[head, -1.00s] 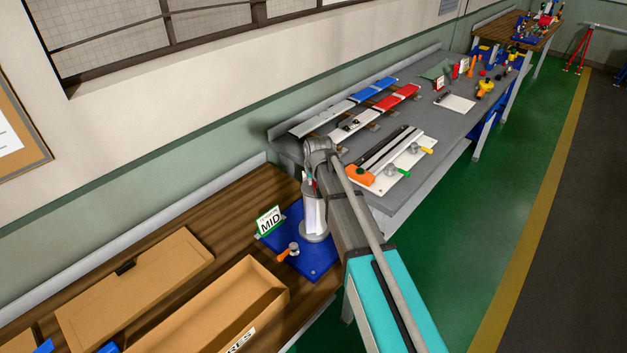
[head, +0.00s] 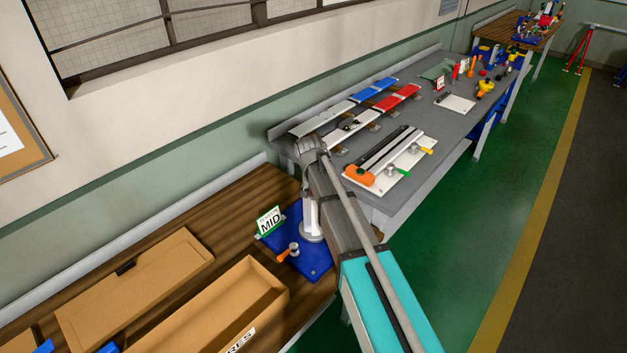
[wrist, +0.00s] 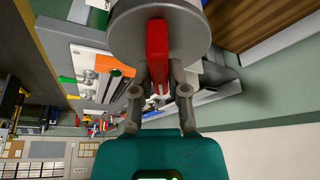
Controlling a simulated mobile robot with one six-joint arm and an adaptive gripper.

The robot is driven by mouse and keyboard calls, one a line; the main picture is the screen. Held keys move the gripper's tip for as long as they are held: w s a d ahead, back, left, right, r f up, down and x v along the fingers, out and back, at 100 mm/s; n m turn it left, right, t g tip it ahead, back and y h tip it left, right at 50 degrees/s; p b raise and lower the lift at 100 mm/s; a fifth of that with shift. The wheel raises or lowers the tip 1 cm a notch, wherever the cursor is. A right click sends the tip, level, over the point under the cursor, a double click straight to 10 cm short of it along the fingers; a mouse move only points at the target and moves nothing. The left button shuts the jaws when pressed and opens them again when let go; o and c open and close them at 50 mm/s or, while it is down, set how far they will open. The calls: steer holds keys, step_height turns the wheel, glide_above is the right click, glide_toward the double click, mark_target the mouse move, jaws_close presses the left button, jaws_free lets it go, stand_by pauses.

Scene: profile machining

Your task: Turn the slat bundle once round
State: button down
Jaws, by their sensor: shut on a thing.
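The slat bundle stands upright on the blue fixture plate (head: 318,262), showing in the head view as a white piece (head: 310,218) under my wrist. In the wrist view its red face (wrist: 157,42) runs from a round grey disc (wrist: 122,28) to between my fingers. My gripper (wrist: 160,88) is shut on its end. The disc's far side and most of the bundle are hidden in the wrist view.
An open cardboard box (head: 225,310) stands nearby. The grey bench (head: 455,128) behind carries slats and a white jig (head: 390,160).

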steer(key=m+h, duration=0.1)
steer(key=m, duration=0.2)
steer(key=m+g+h, duration=0.1)
steer(key=m, duration=0.2)
steer(key=shift+w, duration=0.1)
steer(key=m+g, duration=0.1)
steer(key=m, duration=0.2)
steer(key=m+g+h, duration=0.1)
steer(key=m, duration=0.2)
steer(key=shift+m+h, duration=0.3)
steer(key=c, duration=0.6)
jaws_free()
steer(key=shift+a, duration=0.1)
steer(key=shift+c, duration=0.2)
